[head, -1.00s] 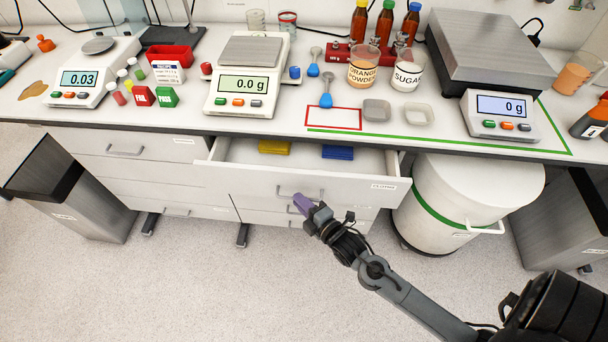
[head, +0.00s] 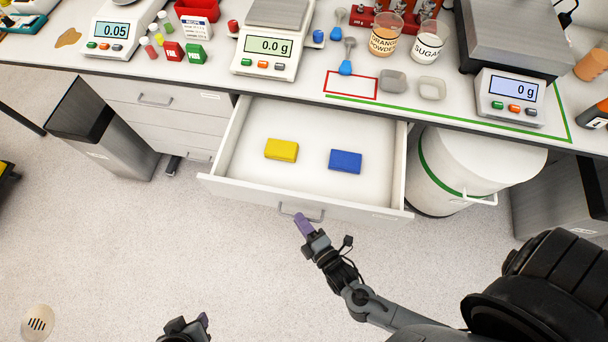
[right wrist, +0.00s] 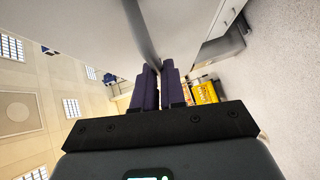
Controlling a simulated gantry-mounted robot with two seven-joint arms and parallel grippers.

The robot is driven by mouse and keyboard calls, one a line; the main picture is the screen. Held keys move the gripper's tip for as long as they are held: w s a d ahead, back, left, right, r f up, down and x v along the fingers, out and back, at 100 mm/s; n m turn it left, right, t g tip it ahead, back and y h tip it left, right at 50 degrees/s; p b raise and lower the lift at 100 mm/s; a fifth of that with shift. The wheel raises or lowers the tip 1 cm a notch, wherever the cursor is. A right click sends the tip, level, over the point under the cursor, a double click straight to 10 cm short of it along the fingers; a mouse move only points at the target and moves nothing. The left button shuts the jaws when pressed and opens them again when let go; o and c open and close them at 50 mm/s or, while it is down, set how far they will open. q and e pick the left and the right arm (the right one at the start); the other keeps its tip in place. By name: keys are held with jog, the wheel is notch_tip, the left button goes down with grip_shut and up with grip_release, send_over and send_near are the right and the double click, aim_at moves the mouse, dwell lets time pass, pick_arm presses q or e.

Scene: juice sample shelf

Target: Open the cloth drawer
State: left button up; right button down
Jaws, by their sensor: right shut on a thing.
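The cloth drawer (head: 250,196) is pulled well out from under the bench. A folded yellow cloth (head: 281,149) and a folded blue cloth (head: 345,161) lie apart inside it. My right gripper (head: 302,224) is shut on the drawer handle (head: 318,215) at the drawer's front. In the right wrist view, its purple fingers (right wrist: 158,84) close around the grey handle bar (right wrist: 142,32). My left gripper (head: 195,326) shows only partly at the bottom edge of the head view, away from the drawer; its jaw state is unclear.
A white drum (head: 465,172) stands right of the drawer, and a grey bin (head: 105,130) stands to the left. Scales, cups and scoops crowd the bench top (head: 305,88). The floor before the drawer is clear apart from my arms.

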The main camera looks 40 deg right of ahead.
jog(key=shift+s+a, duration=0.15)
jog(key=shift+f, duration=0.1)
jog(key=c, duration=1.2)
grip_release()
jog(key=s+r+p, duration=0.1)
jog(key=s, duration=0.9)
jog(key=shift+s+r, duration=0.3)
jog(key=shift+s, duration=0.05)
jog(key=shift+a, duration=0.1)
